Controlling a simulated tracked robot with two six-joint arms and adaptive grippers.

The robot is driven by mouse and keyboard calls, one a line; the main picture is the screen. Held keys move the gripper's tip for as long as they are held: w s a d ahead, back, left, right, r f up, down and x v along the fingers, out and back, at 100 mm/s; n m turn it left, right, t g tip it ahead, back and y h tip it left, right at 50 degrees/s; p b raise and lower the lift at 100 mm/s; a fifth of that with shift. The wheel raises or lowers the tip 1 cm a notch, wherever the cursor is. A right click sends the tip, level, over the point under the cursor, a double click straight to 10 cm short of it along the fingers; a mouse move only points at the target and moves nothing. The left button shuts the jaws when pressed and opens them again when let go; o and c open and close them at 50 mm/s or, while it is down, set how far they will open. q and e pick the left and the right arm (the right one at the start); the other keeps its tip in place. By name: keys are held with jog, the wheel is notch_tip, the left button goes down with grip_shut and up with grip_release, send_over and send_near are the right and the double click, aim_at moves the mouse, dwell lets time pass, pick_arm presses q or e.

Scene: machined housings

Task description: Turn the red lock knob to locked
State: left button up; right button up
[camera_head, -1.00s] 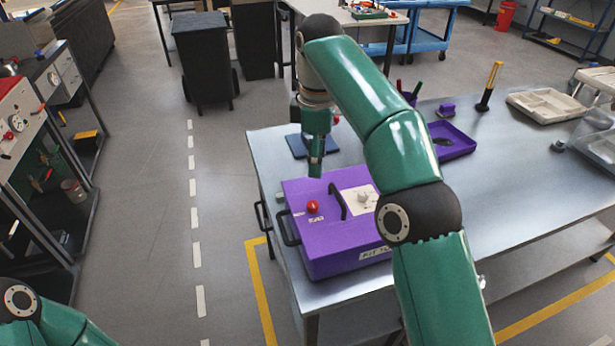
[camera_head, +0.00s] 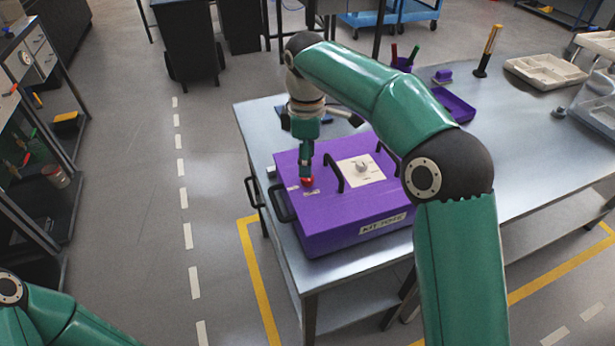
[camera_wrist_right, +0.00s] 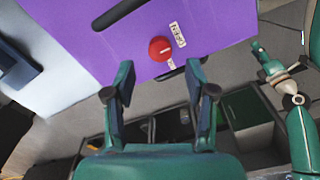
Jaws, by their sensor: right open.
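The red lock knob (camera_head: 307,183) sits on the lid of a purple case (camera_head: 345,220), near its left edge. In the right wrist view the knob (camera_wrist_right: 161,48) is round with a pale mark, between two small white labels (camera_wrist_right: 178,35). My right gripper (camera_head: 305,168) points down right over the knob and partly covers it in the head view. In the wrist view its two fingers (camera_wrist_right: 160,78) are spread, with the knob beyond the tips and roughly centred between them. My left gripper (camera_wrist_right: 262,55) shows small at the right of the wrist view; its jaws are unclear.
The case has black handles (camera_head: 282,202) and a white dial plate (camera_head: 362,170) on its lid. It stands on a metal table (camera_head: 480,190). Behind are a purple tray (camera_head: 455,105) and a pale compartment tray (camera_head: 548,70). The table's right middle is clear.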

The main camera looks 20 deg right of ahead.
jog(key=shift+f, duration=2.35)
grip_shut()
